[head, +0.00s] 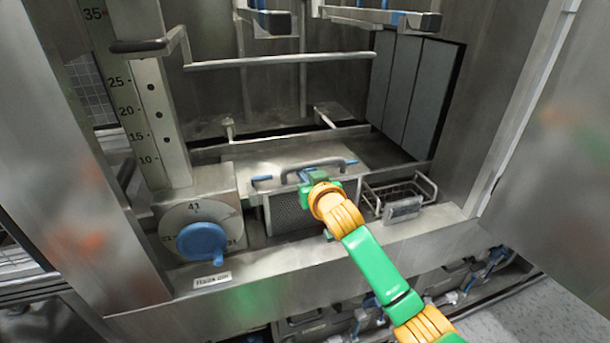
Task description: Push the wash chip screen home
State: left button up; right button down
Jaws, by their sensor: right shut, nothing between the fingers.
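The wash chip screen appears to be the perforated metal box (288,213) low in the middle of the washer opening. A dark curved handle (306,164) with blue ends spans just above and behind it. My right gripper (308,177) is shut and empty, its green and blue tip at the top right of the box front, close to the handle. I cannot tell whether it touches either. My wrist and arm hide the right part of the screen front. My left gripper is out of view.
A blue knob (203,243) on a dial plate stands left of the screen. A small wire basket (401,192) sits to its right. A numbered scale post (146,110) rises at left. Bars (285,61) cross the opening above, and a steel door panel (556,180) stands at right.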

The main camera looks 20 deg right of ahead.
aim_at(305, 222)
notch_tip(305, 222, down, 15)
jog(key=b, duration=0.9)
jog(key=shift+r, duration=0.1)
jog(key=shift+f, duration=0.25)
